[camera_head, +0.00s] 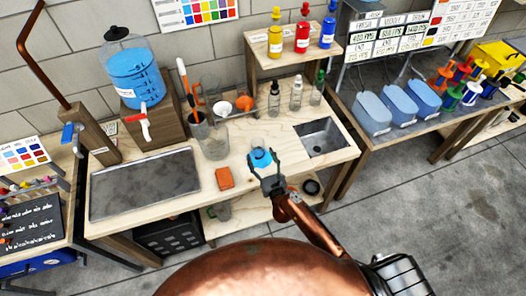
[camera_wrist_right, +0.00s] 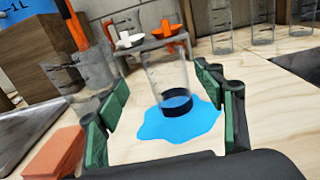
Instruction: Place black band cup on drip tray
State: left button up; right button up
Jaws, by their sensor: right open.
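The black band cup (camera_wrist_right: 168,78) is a clear beaker with a dark band near its base. It stands upright on the wooden counter in a blue puddle (camera_wrist_right: 178,123); in the head view the cup (camera_head: 258,144) is small and near the counter's front middle. My right gripper (camera_head: 265,163) is open, its green-padded fingers to the left and right of the cup, with gaps visible in the wrist view. A flat grey tray (camera_head: 145,184), seemingly the drip tray, lies at the counter's left. My left gripper is out of view.
An orange block (camera_head: 224,178) lies left of the cup. A large clear jug (camera_head: 213,142) stands behind it. A blue water dispenser (camera_head: 134,75) with a tap stands behind the tray. Clear bottles (camera_head: 296,95) stand at the back, and a metal sink (camera_head: 322,138) is at right.

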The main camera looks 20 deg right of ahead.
aim_at(260, 150)
jog(key=shift+w+d+f, duration=0.1)
jog(key=shift+w+d, duration=0.1)
jog(key=shift+w, duration=0.3)
jog(key=shift+w+d+f, duration=0.1)
jog(key=shift+w+d, duration=0.05)
jog(key=shift+w, duration=0.3)
jog(key=w, duration=0.3)
jog(key=w+b, duration=0.1)
jog(key=shift+w+f, duration=0.3)
jog(key=shift+a+r, duration=0.1)
jog(key=shift+c, duration=0.4)
jog(key=c, duration=1.1)
jog(key=shift+r, duration=0.1)
